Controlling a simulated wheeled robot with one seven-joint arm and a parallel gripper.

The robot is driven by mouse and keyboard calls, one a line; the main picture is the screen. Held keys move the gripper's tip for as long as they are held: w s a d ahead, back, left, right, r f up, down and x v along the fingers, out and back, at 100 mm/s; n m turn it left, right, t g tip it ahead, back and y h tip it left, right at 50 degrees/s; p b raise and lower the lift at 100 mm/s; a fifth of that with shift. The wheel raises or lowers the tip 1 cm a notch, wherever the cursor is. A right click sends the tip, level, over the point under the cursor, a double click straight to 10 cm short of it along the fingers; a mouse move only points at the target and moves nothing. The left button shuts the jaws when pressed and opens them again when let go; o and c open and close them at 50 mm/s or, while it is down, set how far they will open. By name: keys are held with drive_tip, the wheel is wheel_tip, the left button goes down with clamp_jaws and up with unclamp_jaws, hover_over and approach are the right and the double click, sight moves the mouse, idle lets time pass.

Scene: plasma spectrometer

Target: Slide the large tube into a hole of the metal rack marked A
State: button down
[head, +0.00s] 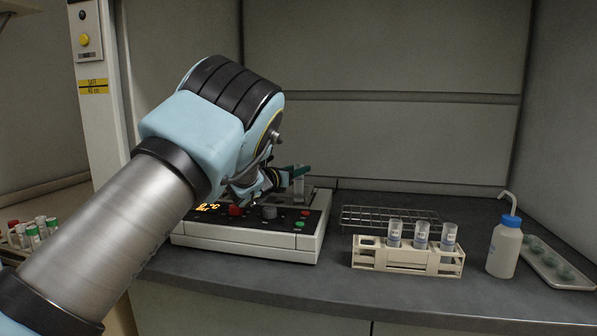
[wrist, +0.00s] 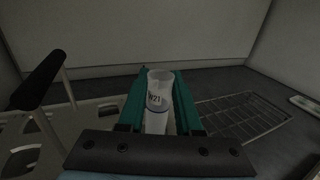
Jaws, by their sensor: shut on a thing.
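My gripper (head: 292,173) is over the back right of a white bench device (head: 250,246) in the head view. In the wrist view its two teal fingers (wrist: 158,100) are shut on a large clear tube (wrist: 159,92) with a "W21" label and a blue line. The tube also shows faintly in the head view (head: 298,188), roughly upright. A pale metal rack (wrist: 30,134) with large holes and a black handle (wrist: 42,78) lies left of the fingers in the wrist view. No A mark can be read. The tube's lower end is hidden.
A cream rack (head: 405,268) holds several clear tubes at the right. A wire rack (head: 365,214) lies behind it. A wash bottle (head: 505,248) and a tray (head: 556,265) stand further right. Capped tubes (head: 35,234) are at far left. The back wall is close.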

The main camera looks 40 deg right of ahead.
drive_tip(key=shift+f+b, duration=1.2)
drive_tip(key=shift+b, duration=0.25)
drive_tip(key=c, duration=0.5)
unclamp_jaws()
drive_tip(key=shift+a, duration=0.15)
drive_tip(key=a+b, duration=0.1)
drive_tip(key=a, duration=0.2)
drive_tip(key=s+a+b, duration=0.1)
drive_tip(key=a, duration=0.3)
drive_tip(key=s+a+b, duration=0.1)
drive_tip(key=a, duration=0.2)
drive_tip(key=shift+a, duration=0.2)
